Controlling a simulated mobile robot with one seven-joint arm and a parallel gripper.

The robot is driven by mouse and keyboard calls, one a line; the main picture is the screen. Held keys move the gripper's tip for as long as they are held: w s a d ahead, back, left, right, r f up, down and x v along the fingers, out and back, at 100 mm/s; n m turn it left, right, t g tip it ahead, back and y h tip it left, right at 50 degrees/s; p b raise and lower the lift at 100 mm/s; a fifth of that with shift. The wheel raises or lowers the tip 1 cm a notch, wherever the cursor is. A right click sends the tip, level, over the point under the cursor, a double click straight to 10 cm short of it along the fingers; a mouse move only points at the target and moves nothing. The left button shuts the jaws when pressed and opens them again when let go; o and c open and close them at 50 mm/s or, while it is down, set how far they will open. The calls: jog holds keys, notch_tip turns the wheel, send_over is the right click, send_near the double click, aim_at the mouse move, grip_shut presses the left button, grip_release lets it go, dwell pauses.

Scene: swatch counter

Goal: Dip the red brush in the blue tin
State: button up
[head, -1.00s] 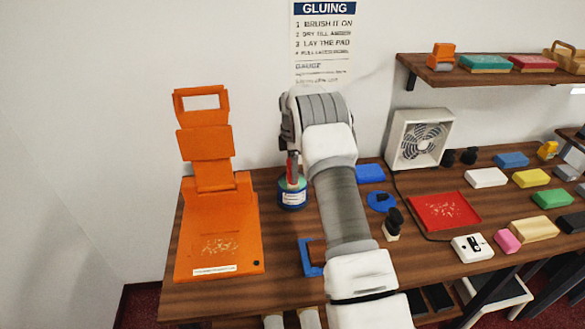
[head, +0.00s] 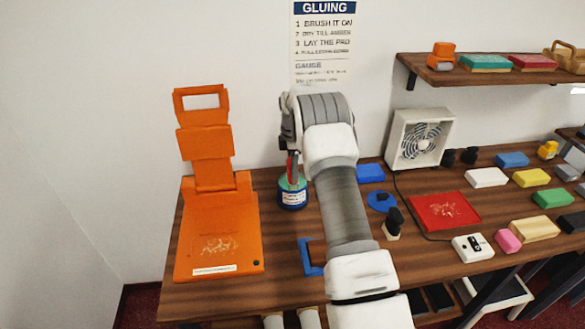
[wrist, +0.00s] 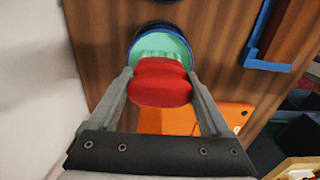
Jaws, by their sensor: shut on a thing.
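The blue tin (head: 292,198) stands on the wooden counter, right of the orange press, with a white label and a green rim or inside. It also shows in the wrist view (wrist: 138,45), its round mouth pale green inside. The red brush (wrist: 160,82) is held between the fingers of my gripper (wrist: 162,80), which is shut on it. The brush's pale bristles show at the tin's mouth in the wrist view. In the head view the red brush (head: 292,166) stands upright over the tin. How deep the bristles sit is hidden.
An orange press (head: 219,230) stands left of the tin. A fan (head: 420,138), a red tray (head: 444,211) and several coloured blocks lie to the right. Bare counter lies between press and tin.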

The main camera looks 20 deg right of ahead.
dwell(0.3)
jog(key=shift+r+p, duration=1.8)
jog(key=shift+r, duration=1.65)
jog(key=shift+a, duration=0.1)
